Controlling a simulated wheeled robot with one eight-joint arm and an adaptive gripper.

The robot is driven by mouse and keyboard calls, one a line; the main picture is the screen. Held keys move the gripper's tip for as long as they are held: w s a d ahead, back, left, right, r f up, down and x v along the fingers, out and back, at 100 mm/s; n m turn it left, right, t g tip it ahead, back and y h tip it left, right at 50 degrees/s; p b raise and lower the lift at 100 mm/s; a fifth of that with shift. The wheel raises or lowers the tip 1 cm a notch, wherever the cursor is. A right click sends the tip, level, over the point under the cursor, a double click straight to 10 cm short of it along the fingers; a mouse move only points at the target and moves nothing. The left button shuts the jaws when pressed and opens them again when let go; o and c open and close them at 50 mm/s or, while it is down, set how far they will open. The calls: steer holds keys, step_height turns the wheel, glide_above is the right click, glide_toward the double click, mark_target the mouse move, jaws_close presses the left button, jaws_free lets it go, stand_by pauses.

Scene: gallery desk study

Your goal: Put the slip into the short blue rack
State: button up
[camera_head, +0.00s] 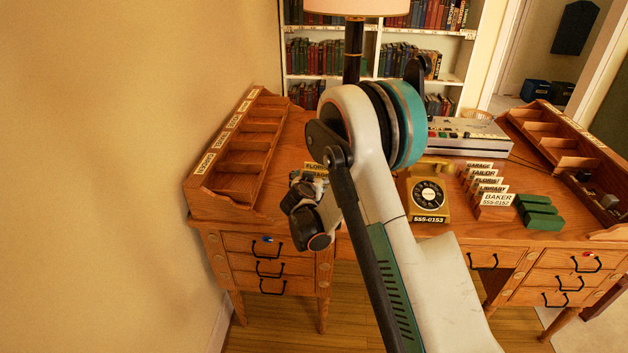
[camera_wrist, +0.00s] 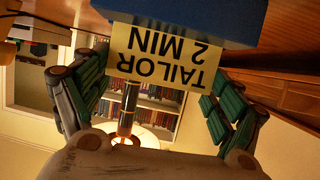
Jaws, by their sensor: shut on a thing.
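The slip (camera_wrist: 160,55) is a pale yellow card lettered TAILOR 2 MIN, upside down in the wrist view. A broad blue block (camera_wrist: 220,18) lies directly behind its upper part in that picture; I cannot tell whether it is the slip's own body or a rack. My gripper (camera_wrist: 155,70) has its green-padded fingers on either side of the slip and is shut on it; the exact contact is unclear. In the head view my gripper (camera_head: 302,192) is over the left part of the desk, where my arm and wrist hide the slip.
A wooden sorter (camera_head: 205,195) with labelled compartments stands at the desk's left. Another sorter (camera_head: 570,140) is at the right. A yellow telephone (camera_head: 429,195), name cards (camera_head: 494,200) and green blocks (camera_head: 540,212) lie between them. A lamp (camera_head: 353,50) rises behind my arm.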

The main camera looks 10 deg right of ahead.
steer(key=o, duration=0.6)
steer(key=shift+r, duration=0.1)
steer(key=p+v, duration=0.3)
steer(key=v, duration=0.9)
steer(key=s+d+r+n+g+y, duration=0.1)
steer(key=s+d+r+g, duration=0.15)
steer(key=s+r, duration=0.45)
steer(key=s+d+r+n+g+y, duration=0.1)
steer(key=s+d+r, duration=0.2)
steer(key=s+r, duration=0.45)
steer(key=s+n+y, duration=0.1)
steer(key=s, duration=0.6)
steer(key=s+r+g+y, duration=0.1)
steer(key=s, duration=0.7)
steer(key=s+a+r+n+g+y, duration=0.1)
steer(key=s, duration=0.6)
steer(key=shift+s+r+n+y, duration=0.2)
steer(key=shift+s+n+y, duration=0.1)
